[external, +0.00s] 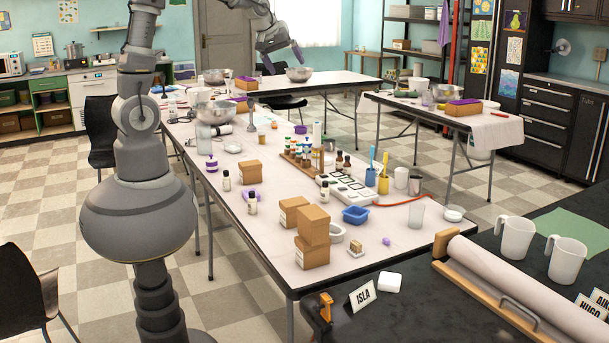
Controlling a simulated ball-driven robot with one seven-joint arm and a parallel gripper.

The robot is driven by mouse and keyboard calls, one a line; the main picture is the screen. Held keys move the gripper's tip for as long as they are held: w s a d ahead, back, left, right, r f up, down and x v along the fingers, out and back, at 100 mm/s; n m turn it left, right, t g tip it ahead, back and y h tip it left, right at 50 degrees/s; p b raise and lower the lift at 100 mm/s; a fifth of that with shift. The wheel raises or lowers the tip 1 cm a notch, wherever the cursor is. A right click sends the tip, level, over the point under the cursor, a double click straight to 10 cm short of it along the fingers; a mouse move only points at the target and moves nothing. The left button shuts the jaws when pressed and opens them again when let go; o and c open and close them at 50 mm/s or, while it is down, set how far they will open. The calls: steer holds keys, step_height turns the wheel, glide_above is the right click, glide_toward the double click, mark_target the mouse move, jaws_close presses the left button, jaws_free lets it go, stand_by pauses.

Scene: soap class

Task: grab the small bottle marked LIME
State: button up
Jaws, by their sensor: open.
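Several small bottles with pale labels stand on the paper-covered long table; the lettering is too small to read, so I cannot tell which is marked LIME. One small bottle (226,181) and another small bottle (252,203) stand near the left edge. Two dark-capped bottles, one of them here (347,167), stand by the rack. A wooden rack (297,160) holds several small bottles with coloured caps. My gripper (284,60) is open and high above the far part of the table, well away from these bottles. It appears empty.
Cardboard boxes (313,225) are stacked near the front, beside a blue tub (356,215). Another box (247,171) stands near the left bottles. Mugs (515,238) and a paper roll (530,290) occupy the dark counter.

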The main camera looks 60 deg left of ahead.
steer(key=d+r+m+t+b, duration=0.2)
steer(key=d+r, duration=0.1)
steer(key=r, duration=0.4)
steer(key=d+r+m+t+b, duration=0.2)
steer(key=d+r+m+t, duration=0.1)
steer(key=r, duration=0.4)
steer(key=shift+s, duration=0.25)
steer(key=s+d+r+m+t+b, duration=0.1)
steer(key=s+d+r, duration=0.1)
steer(key=r, duration=0.2)
steer(key=s+d+r+m+t+b, duration=0.1)
steer(key=s+d+r+m, duration=0.1)
steer(key=r, duration=0.3)
steer(key=s+d+r+m+t+h+b, duration=0.1)
steer(key=s+d+r+m+t, duration=0.1)
steer(key=s+r, duration=0.2)
steer(key=shift+d+r, duration=0.1)
steer(key=shift+r, duration=0.55)
steer(key=c, duration=0.3)
steer(key=shift+s+d+r+m, duration=0.1)
steer(key=shift+r+m, duration=0.2)
steer(key=shift+r, duration=0.1)
steer(key=c, duration=0.4)
steer(key=shift+o, duration=0.2)
